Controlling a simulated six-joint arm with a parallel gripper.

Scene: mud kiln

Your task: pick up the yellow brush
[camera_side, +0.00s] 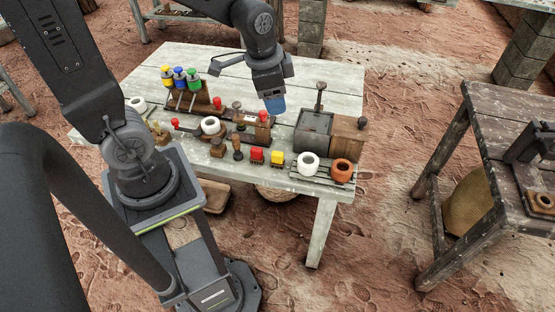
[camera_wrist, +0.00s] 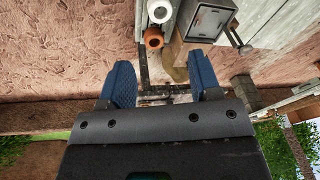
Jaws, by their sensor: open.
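A rack (camera_side: 185,103) at the back left of the table holds three brush-like tools with coloured tops. The yellow-topped one (camera_side: 167,73) is leftmost, beside a blue one (camera_side: 179,74) and a green one (camera_side: 193,76). It looks like the yellow brush, but it is too small to be sure. A small yellow block (camera_side: 277,157) also stands at the front, right of a red one (camera_side: 257,155). My gripper (camera_side: 274,105) hangs over the table's middle, well right of the rack. In the wrist view its blue fingers (camera_wrist: 161,82) are apart and empty. No yellow thing shows there.
Another white bowl (camera_side: 210,126) and red-knobbed tools stand between the rack and the front edge. A dark side table (camera_side: 485,135) stands apart at right.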

